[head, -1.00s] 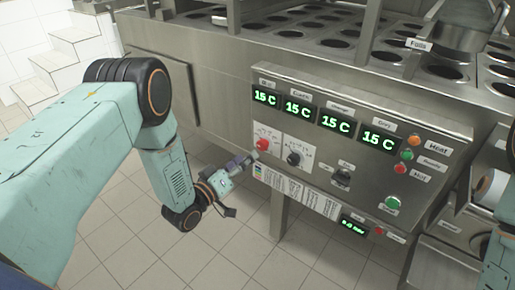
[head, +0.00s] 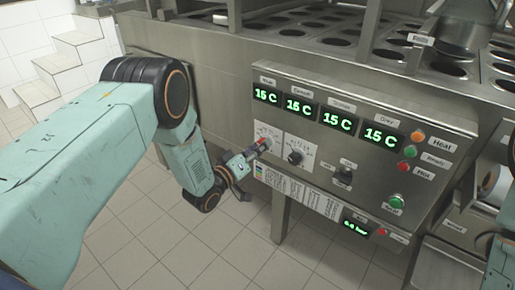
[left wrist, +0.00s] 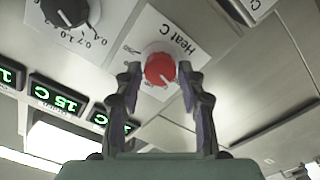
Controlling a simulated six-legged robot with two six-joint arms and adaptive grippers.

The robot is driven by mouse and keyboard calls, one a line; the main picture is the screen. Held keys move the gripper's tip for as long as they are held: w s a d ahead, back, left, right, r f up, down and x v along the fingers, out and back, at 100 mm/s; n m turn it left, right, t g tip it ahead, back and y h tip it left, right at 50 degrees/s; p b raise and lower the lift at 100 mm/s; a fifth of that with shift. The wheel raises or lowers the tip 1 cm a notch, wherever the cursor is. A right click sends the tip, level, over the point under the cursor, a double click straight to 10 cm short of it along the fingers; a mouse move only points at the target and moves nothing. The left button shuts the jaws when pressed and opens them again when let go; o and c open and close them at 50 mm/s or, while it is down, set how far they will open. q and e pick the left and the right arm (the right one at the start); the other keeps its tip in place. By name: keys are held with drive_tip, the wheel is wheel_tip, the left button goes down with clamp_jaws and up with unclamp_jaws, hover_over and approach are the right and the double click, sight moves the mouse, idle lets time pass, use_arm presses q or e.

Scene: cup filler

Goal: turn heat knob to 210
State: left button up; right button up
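The red heat knob (head: 264,142) sits on a white dial plate labelled "Heat C" at the left of the steel control panel (head: 330,165). In the left wrist view the knob (left wrist: 159,68) is in the middle, its lower part between my fingertips. My left gripper (head: 248,156) points at the knob from the lower left. In the left wrist view its two fingers (left wrist: 159,76) are apart, one on each side of the knob, with narrow gaps showing. The knob's exact setting is too small to read. My right gripper is not in view.
A black knob (head: 294,157) is just right of the red one and also shows in the left wrist view (left wrist: 66,10). Several green displays (head: 333,118) read 15 C. A black switch (head: 342,176) and coloured buttons are further right. Tiled floor lies below left.

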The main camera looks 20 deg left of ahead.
use_arm(q)
drive_tip(key=c, duration=0.7)
drive_tip(key=shift+d+m+p, duration=0.1)
drive_tip(key=shift+m+p, duration=1.8)
drive_tip(key=shift+m, duration=7)
drive_tip(key=o, duration=1.1)
